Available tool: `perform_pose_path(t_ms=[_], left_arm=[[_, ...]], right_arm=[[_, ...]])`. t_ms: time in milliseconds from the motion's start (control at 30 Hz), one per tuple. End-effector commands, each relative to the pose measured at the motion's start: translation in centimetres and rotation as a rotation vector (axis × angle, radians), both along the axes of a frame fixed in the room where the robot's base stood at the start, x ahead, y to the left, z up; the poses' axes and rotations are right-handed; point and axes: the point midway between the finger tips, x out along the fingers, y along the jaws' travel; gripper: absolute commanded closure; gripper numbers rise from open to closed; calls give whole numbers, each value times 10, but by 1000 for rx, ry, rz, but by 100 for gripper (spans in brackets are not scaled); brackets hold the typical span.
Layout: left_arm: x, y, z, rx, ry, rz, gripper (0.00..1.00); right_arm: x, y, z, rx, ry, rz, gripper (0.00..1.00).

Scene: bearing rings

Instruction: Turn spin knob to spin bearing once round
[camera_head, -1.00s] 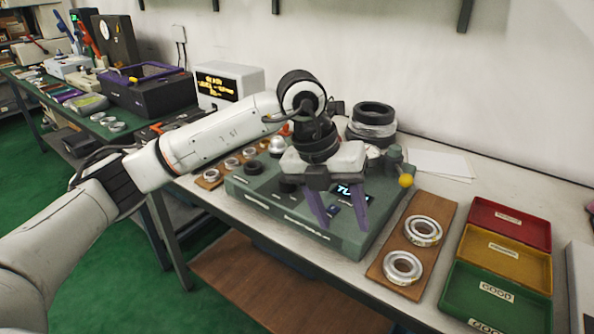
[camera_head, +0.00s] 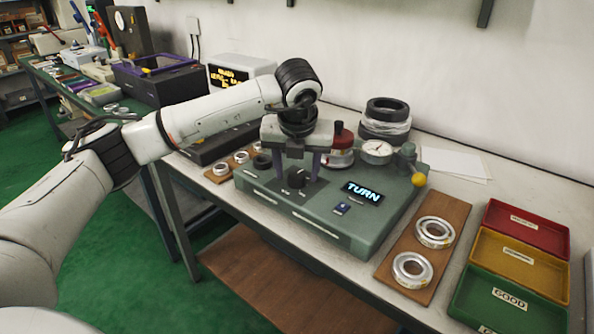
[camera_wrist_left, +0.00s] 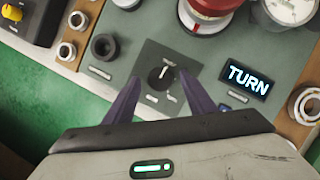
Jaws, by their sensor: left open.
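The black spin knob (camera_head: 297,177) sits on the green test machine (camera_head: 330,226); it also shows in the left wrist view (camera_wrist_left: 161,77), with a white pointer line. My left gripper (camera_head: 297,168) is open above the knob. In the left wrist view its purple fingers (camera_wrist_left: 158,98) stand apart, one on each side of the knob; I cannot tell whether they touch it. A bearing under a red cap (camera_head: 342,140) sits behind, beside a dial gauge (camera_head: 377,151). The display (camera_head: 363,192) reads TURN. My right gripper does not show.
A wooden board (camera_head: 450,219) with two bearing rings lies right of the machine. Red, yellow and green trays (camera_head: 508,298) stand farther right. A lever with a yellow ball (camera_head: 418,180) rises at the machine's right side. Black rings (camera_head: 387,109) are stacked behind.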

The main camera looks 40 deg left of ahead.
Motion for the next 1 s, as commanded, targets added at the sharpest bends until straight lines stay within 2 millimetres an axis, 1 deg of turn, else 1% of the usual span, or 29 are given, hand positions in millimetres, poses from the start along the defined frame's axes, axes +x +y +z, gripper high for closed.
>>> perform_pose_path(t_ms=[100, 367, 600, 833, 1000], left_arm=[[2, 1, -6, 1, 2, 0, 50], [2, 1, -7, 0, 0, -1, 50], [2, 1, -6, 1, 0, -2, 90], [2, 1, -7, 1, 0, -17, 91], [2, 2, -7, 0, -1, -74, 91]], right_arm=[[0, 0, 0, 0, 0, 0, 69], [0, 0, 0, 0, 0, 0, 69], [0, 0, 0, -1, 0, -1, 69], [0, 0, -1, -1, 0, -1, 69], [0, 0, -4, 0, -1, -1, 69]])
